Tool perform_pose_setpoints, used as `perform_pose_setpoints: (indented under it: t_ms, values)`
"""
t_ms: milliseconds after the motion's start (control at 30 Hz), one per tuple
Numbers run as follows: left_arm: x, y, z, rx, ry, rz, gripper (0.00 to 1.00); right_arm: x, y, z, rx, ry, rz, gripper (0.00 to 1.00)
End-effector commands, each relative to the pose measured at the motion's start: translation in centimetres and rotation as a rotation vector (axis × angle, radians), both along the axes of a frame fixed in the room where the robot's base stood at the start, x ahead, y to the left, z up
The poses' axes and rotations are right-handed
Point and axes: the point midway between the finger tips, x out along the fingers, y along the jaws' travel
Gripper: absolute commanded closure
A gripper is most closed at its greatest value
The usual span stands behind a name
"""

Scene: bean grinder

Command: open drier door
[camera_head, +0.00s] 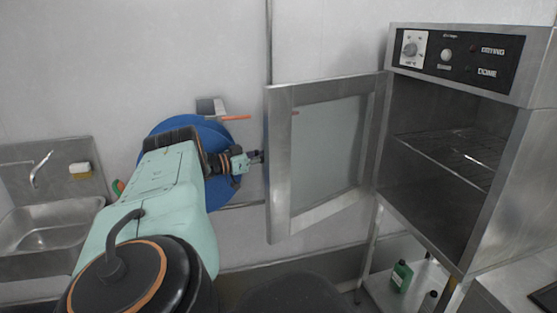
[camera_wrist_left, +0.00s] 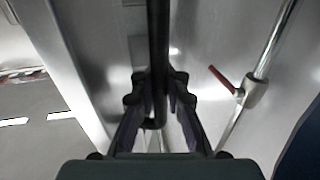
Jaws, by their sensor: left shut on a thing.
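The drier (camera_head: 455,150) is a steel cabinet at the right of the head view, with a dark control panel on top. Its glazed door (camera_head: 283,165) stands swung wide open to the left, showing a wire shelf (camera_head: 455,150) inside. My left gripper (camera_head: 258,157) is at the door's free left edge. In the left wrist view, my left gripper (camera_wrist_left: 157,95) has its fingers on either side of a dark vertical bar handle (camera_wrist_left: 158,40) and is shut on it. The door's steel frame (camera_wrist_left: 75,70) shows beside the bar. My right gripper is in neither view.
A steel sink (camera_head: 50,225) is at the far left. A blue round thing (camera_head: 215,140) is behind my left arm by the wall. A green bottle (camera_head: 401,275) stands below the drier. In the wrist view, a pipe has a red lever (camera_wrist_left: 222,78).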

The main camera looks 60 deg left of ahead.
Motion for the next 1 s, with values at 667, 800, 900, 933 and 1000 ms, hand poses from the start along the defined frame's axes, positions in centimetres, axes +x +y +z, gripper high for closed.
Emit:
perform_pose_setpoints:
  t_ms: [667,800,900,933,1000]
  values:
    - [-1.51,0.85,-0.29,-0.002,0.013,0.009,0.86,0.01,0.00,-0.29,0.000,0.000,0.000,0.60]
    - [-1.26,0.77,-0.20,-0.001,0.011,0.005,0.77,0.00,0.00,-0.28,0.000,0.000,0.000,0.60]
    - [-1.07,0.71,-0.11,-0.001,0.009,0.003,0.77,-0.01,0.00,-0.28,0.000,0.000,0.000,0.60]
    - [-1.05,0.70,-0.10,-0.001,0.009,0.003,0.77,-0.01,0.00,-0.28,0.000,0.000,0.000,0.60]
    - [-1.01,0.68,-0.07,0.000,0.008,0.002,0.77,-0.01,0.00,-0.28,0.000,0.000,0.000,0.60]
